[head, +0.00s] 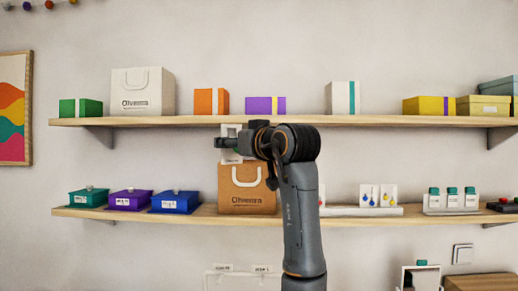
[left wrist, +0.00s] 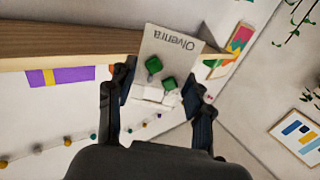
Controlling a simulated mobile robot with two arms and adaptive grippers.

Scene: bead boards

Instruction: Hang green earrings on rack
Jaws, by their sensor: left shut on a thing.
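My left gripper (head: 222,143) is raised in front of the upper shelf's edge and shut on a white earring card (head: 231,131). In the left wrist view, the card (left wrist: 170,42) carries two green earrings (left wrist: 161,74) and printed lettering, and sits between the fingers of the left gripper (left wrist: 160,98). A white wire rack (head: 240,272) with two small labels stands at the bottom of the head view, mostly cut off. Its lower part is hidden. My right gripper is in neither view.
The upper shelf (head: 340,121) bears a white bag and several boxes. The lower shelf (head: 340,220) bears a brown bag (head: 247,190), coloured boxes, and earring cards (head: 378,195) on a white stand, partly behind my arm. Bare wall lies between the shelves.

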